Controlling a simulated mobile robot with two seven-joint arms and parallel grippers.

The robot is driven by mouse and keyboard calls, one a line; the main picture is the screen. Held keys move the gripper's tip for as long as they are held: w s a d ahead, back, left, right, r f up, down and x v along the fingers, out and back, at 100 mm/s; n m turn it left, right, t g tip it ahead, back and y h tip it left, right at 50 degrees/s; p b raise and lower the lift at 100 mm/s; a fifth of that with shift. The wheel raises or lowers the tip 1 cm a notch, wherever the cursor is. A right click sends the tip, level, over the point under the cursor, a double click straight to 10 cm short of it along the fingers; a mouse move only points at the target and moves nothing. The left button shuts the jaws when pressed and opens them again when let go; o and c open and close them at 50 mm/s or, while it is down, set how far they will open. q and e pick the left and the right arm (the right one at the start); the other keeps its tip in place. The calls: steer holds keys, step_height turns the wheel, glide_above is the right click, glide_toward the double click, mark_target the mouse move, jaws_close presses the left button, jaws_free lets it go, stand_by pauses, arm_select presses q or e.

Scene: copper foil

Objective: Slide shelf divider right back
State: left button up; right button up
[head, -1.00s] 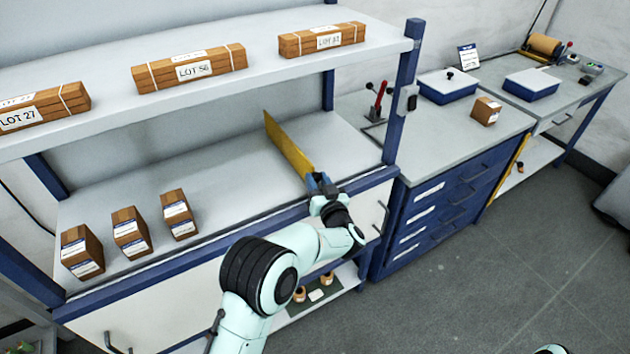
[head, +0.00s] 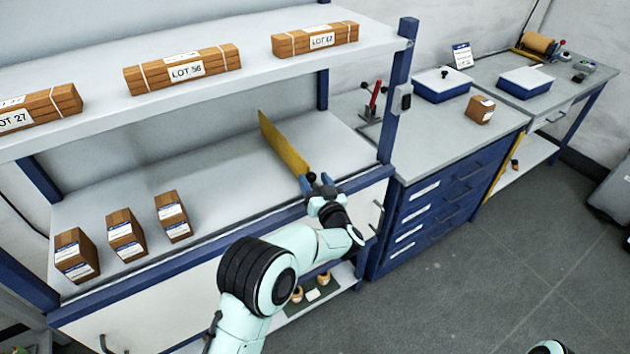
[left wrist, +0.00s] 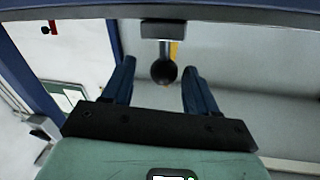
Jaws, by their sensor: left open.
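The yellow shelf divider (head: 284,146) stands upright on the lower shelf (head: 225,165), toward its right side, running from back to front. A black ball knob (head: 311,177) is at its front end. My left gripper (head: 319,183) is at the front of the shelf, at the knob. In the left wrist view the black knob (left wrist: 164,72) sits between the two open blue fingers (left wrist: 160,82), with gaps on both sides. A strip of the yellow divider (left wrist: 174,50) shows behind it. My right gripper is out of view.
Several small brown boxes (head: 126,234) stand on the left of the lower shelf. Labelled brown bundles (head: 181,68) lie on the upper shelf above. A blue post (head: 396,95) bounds the shelf at right. The shelf middle is clear.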

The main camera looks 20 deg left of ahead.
arm_select(q)
steer(key=b+v, duration=0.2)
steer(key=v, duration=1.1)
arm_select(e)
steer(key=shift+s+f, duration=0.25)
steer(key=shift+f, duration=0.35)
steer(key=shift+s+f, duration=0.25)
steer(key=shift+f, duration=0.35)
arm_select(q)
steer(key=shift+w, duration=0.15)
